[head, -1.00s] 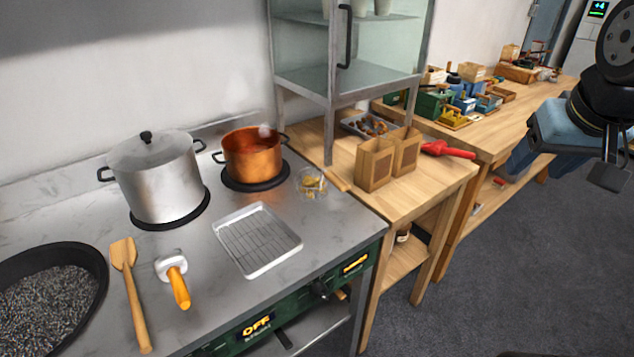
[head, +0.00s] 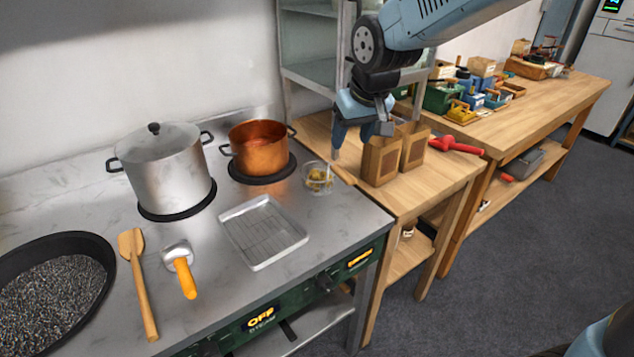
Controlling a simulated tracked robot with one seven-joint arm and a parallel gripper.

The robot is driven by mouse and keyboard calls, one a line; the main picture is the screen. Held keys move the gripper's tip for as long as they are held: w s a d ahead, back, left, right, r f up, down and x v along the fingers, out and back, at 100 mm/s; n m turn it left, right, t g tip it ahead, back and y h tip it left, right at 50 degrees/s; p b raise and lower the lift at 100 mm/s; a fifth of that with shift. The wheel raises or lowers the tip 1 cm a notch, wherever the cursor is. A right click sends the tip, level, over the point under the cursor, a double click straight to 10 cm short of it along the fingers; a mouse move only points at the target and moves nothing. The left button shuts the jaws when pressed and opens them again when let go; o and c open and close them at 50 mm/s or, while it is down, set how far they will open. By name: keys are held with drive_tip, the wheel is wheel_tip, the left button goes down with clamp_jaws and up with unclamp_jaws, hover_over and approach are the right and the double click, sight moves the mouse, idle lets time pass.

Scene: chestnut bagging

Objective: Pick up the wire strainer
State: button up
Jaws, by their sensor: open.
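A small see-through round container (head: 317,178) with yellow-brown pieces in it stands at the right end of the steel counter. I cannot tell whether it is glass or wire mesh, and I cannot pick out a wire strainer for certain. A metal-headed tool with an orange handle (head: 180,268) lies on the counter's front left part. My gripper (head: 360,138) is open and points down, in front of the cabinet and above the wooden table's edge. It is up and right of the see-through container, apart from it. My arm hides part of the cabinet and table.
A lidded steel pot (head: 165,170) and a copper pot (head: 259,152) stand on burners. A wire-racked tray (head: 263,232), wooden spatula (head: 139,285) and dark pan (head: 100,255) lie on the counter. Paper bags (head: 381,162) and a red tool (head: 455,146) are on the wooden table.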

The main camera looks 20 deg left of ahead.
sight(339, 168)
drive_tip(key=shift+a+f, duration=0.3)
drive_tip(key=shift+f, duration=0.05)
drive_tip(key=x, duration=0.7)
drive_tip(key=shift+w+f, duration=0.2)
drive_tip(key=shift+f, duration=0.1)
drive_tip(key=shift+s+x, duration=0.15)
drive_tip(key=shift+x, duration=0.85)
drive_tip(key=shift+s+x, duration=0.1)
drive_tip(key=shift+x, duration=1.8)
drive_tip(key=shift+d, duration=0.1)
drive_tip(key=shift+c, duration=0.2)
clamp_jaws()
